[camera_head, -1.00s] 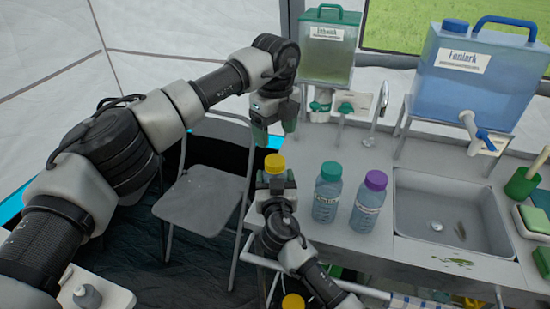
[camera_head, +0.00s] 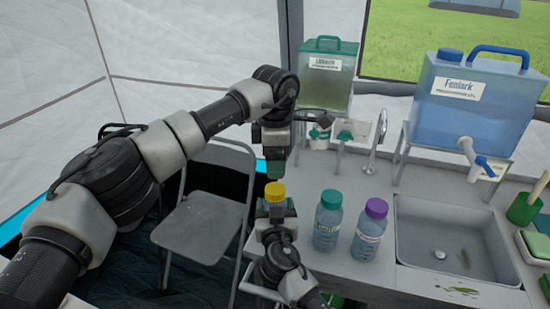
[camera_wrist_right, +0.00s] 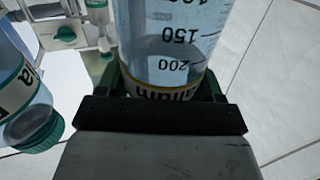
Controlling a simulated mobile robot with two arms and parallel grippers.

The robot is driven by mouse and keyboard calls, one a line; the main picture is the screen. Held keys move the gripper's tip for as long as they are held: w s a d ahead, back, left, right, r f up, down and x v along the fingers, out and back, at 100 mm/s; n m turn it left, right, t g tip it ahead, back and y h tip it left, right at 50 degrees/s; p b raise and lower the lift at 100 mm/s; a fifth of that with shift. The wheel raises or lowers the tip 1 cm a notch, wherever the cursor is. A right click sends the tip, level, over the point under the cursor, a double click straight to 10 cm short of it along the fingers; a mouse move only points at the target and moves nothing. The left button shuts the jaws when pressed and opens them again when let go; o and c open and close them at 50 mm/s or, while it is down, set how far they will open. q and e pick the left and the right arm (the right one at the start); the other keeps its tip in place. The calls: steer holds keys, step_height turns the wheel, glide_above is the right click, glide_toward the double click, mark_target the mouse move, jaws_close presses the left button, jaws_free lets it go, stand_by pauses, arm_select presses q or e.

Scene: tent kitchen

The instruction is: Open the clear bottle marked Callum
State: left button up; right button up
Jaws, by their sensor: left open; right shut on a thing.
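A clear bottle with a yellow cap (camera_head: 275,191) is upright in my right gripper (camera_head: 276,211), left of the other bottles. The gripper hides most of its body in the head view. In the right wrist view, the clear bottle (camera_wrist_right: 172,40) fills the top middle, with volume marks and a partly hidden label whose visible letters fit "Callum". My right gripper is shut around it. My left gripper (camera_head: 275,168) points down, open, just above the yellow cap, with a small gap between them.
A green-capped bottle (camera_head: 327,222) and a purple-capped bottle (camera_head: 369,230) stand to the right on the counter, before the sink (camera_head: 450,235). The green-capped one also shows in the wrist view (camera_wrist_right: 30,110). Two dispensers, green (camera_head: 327,82) and blue (camera_head: 470,105), stand behind.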

mark_target(275, 189)
arm_select(q)
steer(key=m, duration=0.4)
steer(key=shift+m, duration=0.4)
steer(key=m, duration=0.6)
steer(key=shift+m, duration=0.3)
steer(key=m, duration=1)
steer(key=shift+m, duration=0.3)
steer(key=shift+f, duration=4)
steer(key=shift+c, duration=0.4)
